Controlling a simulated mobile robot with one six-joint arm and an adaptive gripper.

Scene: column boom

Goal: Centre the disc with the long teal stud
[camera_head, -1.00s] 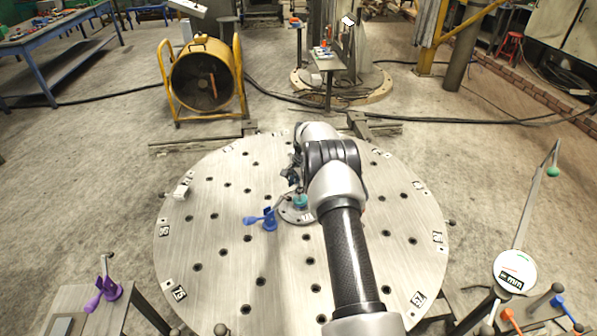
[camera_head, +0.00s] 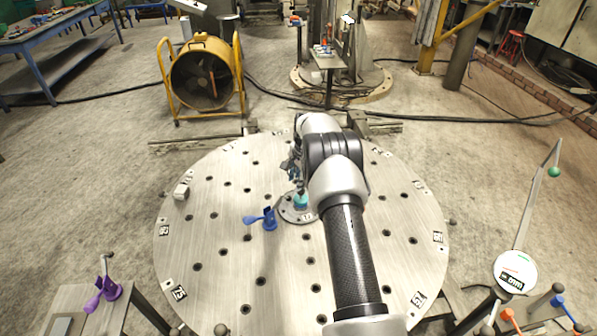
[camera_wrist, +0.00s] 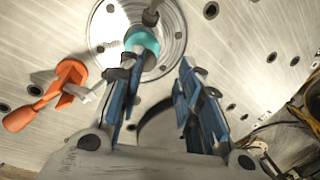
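The disc is a round grey metal plate (camera_head: 290,216) near the middle of the round table. The teal stud (camera_head: 300,201) stands on it; from above in the wrist view the stud (camera_wrist: 143,41) is a teal ring with a grey core, on the shiny disc (camera_wrist: 103,28). My gripper (camera_head: 291,171) is just beyond and above the stud in the head view, partly hidden by my arm. In the wrist view my gripper (camera_wrist: 158,82) has its blue fingers apart with nothing between them. The stud lies beyond the left fingertip; I cannot tell whether they touch.
An orange-handled clamp (camera_wrist: 55,95) is left of the fingers in the wrist view. A blue clamp (camera_head: 265,219) stands left of the disc. The perforated table (camera_head: 230,265) is mostly clear.

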